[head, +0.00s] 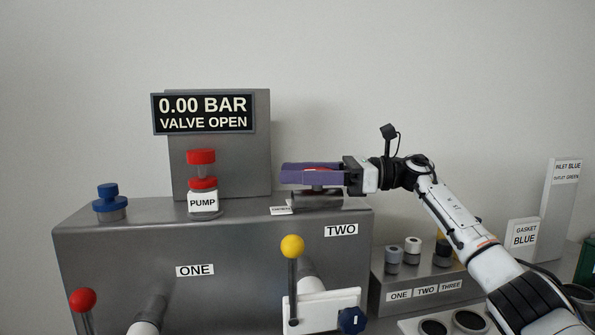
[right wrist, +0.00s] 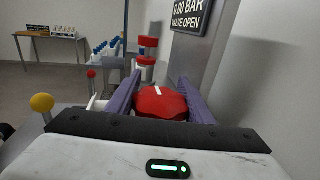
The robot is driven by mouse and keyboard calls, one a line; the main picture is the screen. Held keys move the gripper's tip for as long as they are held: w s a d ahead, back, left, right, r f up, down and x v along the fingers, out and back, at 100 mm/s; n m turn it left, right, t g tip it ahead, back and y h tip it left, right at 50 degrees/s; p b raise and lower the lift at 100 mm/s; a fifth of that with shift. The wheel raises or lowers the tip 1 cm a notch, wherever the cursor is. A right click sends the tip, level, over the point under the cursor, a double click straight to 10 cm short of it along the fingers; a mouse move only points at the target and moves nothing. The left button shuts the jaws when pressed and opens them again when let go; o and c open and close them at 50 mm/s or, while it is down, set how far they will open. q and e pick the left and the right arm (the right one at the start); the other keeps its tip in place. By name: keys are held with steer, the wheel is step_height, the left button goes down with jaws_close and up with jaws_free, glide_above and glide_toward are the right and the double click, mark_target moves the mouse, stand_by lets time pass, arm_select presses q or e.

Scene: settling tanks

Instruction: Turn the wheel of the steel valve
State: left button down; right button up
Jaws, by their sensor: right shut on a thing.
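The steel valve's body (head: 318,201) sits on top of the grey tank housing, with a small tag beside it. Its red wheel (right wrist: 160,103) carries a white stripe and lies between the two purple fingers of my right gripper (right wrist: 162,98) in the right wrist view. In the head view, my right gripper (head: 312,174) reaches in level from the right and is shut on the wheel, mostly hiding it. The display (head: 203,113) reads 0.00 BAR, VALVE OPEN. My left gripper is not in view.
A red PUMP button (head: 201,158) and a blue knob (head: 110,198) stand left of the valve. Yellow-knobbed (head: 292,246) and red-knobbed (head: 82,300) levers rise in front. Several small cylinders stand on a labelled block (head: 425,284) at the right, under my arm.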

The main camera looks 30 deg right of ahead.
steer(key=shift+f, duration=0.1)
steer(key=o, duration=1)
steer(key=shift+o, duration=0.2)
steer(key=b+v, duration=0.1)
steer(key=v, duration=0.9)
steer(key=shift+d, duration=0.2)
